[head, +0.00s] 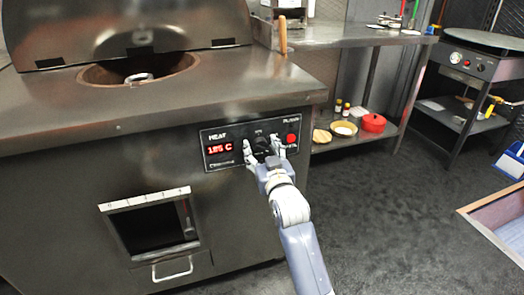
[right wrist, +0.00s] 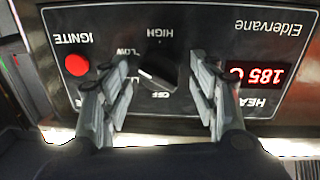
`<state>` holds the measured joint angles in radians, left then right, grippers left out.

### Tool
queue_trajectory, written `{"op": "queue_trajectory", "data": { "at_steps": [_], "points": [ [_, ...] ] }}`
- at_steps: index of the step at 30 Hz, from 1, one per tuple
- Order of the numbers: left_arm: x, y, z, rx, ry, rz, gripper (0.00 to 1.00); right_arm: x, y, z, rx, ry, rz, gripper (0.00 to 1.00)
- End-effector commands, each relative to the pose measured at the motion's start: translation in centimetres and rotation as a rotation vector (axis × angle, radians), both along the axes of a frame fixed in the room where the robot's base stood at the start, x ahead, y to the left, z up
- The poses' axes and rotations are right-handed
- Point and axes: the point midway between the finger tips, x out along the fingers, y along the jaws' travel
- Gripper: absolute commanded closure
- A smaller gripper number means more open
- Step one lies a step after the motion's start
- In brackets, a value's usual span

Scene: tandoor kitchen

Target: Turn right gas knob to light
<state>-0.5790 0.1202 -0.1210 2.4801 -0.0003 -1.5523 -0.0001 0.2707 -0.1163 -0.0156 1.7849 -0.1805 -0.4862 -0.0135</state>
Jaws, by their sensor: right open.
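The black knob (head: 261,143) is on the dark control panel (head: 215,133) at the front of the steel tandoor counter. It also shows upside down in the right wrist view (right wrist: 158,66), among the HIGH, LOW and OFF marks. Its exact pointer setting is hard to read. It is the only knob I see on this panel. My right gripper (head: 263,152) is open at the panel, with one finger on each side of the knob. In the right wrist view the gripper (right wrist: 161,78) shows gaps between both fingers and the knob. My left gripper is out of view.
A red IGNITE button (right wrist: 77,65) and a red display (right wrist: 257,74) reading 185 C flank the knob. Below is an open hatch (head: 152,225) with a handle. A shelf (head: 345,140) with a red pot (head: 373,123) stands right. Floor (head: 390,220) between is clear.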

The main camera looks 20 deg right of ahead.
Motion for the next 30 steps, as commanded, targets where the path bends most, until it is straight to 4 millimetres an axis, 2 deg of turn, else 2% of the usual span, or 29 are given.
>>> {"op": "queue_trajectory", "data": {
  "at_steps": [7, 8, 13, 24, 30],
  "points": [
    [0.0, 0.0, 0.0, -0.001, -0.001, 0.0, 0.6, 0.1, 0.0, 0.0, 0.0, 0.0, 0.0, 0.45],
    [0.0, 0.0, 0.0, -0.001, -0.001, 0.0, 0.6, 0.1, 0.0, 0.0, 0.0, 0.0, 0.0, 0.49],
    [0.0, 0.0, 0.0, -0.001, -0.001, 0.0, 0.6, 0.1, 0.0, 0.0, 0.0, 0.0, 0.0, 0.88],
    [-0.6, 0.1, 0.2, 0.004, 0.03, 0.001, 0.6, 0.1, 0.0, 0.1, -0.025, 0.0, 0.0, 0.89],
    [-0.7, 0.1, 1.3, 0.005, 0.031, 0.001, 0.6, 0.1, 0.0, 0.3, -0.106, -0.002, -0.001, 0.89]
  ]
}}
